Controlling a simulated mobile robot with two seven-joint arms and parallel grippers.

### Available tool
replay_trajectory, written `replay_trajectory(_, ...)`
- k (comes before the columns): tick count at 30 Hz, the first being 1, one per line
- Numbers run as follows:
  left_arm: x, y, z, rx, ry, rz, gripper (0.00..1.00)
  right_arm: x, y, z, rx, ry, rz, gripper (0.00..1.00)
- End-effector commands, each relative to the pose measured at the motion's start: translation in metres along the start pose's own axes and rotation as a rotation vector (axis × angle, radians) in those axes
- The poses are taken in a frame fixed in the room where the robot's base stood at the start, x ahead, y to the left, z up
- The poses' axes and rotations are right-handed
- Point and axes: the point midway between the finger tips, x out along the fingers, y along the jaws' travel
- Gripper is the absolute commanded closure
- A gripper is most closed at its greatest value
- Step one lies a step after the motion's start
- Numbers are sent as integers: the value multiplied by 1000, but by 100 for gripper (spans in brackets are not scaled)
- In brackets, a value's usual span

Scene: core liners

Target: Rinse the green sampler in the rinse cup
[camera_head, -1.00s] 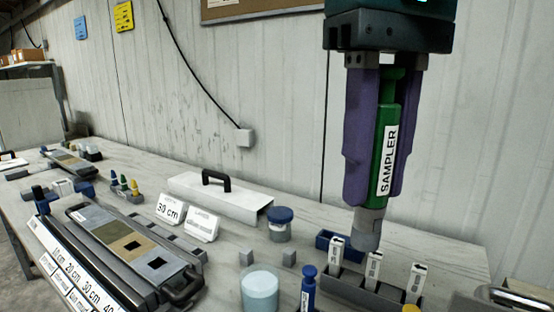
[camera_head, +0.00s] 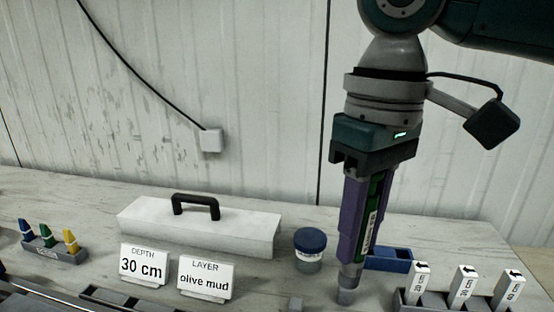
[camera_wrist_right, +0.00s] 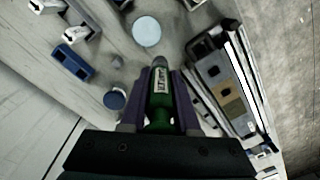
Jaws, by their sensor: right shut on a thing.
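The green sampler (camera_head: 372,214) is held upright between the purple fingers of my right gripper (camera_head: 356,222). Its grey tip (camera_head: 347,290) points down, just right of the blue-lidded jar in the head view. In the right wrist view the green sampler (camera_wrist_right: 160,104) shows between the fingers, tip away from the wrist. The rinse cup is not clearly identified; a round pale blue-topped vessel (camera_wrist_right: 146,32) stands beyond the tip in the wrist view. It is out of the head view. My left gripper is not in view.
A blue-lidded jar (camera_head: 310,243) and a blue tray (camera_head: 390,260) stand close to the sampler. A rack with white tags (camera_head: 462,287) is at the right. A core tray (camera_wrist_right: 231,92) shows in the wrist view.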

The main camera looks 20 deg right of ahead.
Motion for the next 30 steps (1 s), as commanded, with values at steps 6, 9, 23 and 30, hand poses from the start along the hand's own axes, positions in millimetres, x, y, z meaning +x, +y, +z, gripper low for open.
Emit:
replay_trajectory(6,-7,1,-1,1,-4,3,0,57,21,12,-154,-11,15,100)
replay_trajectory(9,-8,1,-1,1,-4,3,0,71,27,16,-203,-12,24,100)
replay_trajectory(23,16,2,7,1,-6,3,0,99,32,18,-230,-11,31,100)
replay_trajectory(30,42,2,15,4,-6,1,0,120,32,18,-231,-11,31,100)
